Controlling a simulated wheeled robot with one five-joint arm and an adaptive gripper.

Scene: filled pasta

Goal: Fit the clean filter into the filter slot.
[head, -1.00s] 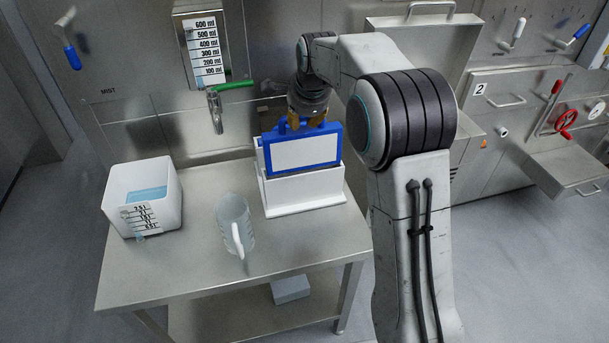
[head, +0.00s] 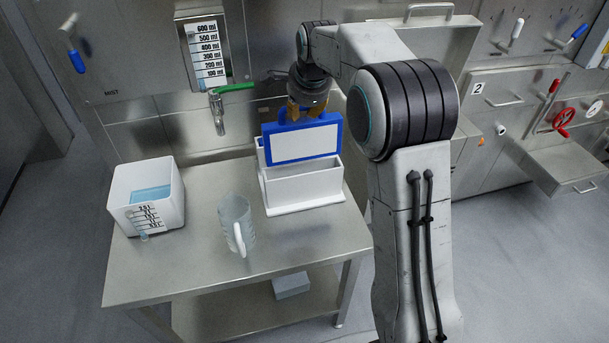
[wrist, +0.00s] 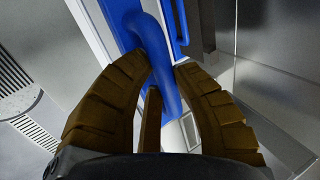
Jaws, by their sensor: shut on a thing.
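A filter with a blue frame and a white panel (head: 303,146) hangs upright from my gripper (head: 294,113) at the white rack (head: 305,190). My gripper is shut on its blue handle, which also shows between the brown fingers in the wrist view (wrist: 155,45). The filter's lower edge shows above the rack's front wall. I cannot tell which opening is the filter slot.
The rack stands on a steel table (head: 290,245) with a clear jug (head: 234,222) and a white tub of water (head: 147,195). A tap with a green lever (head: 218,112) is on the wall behind. Wall panels and an open drawer (head: 560,160) are at the right.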

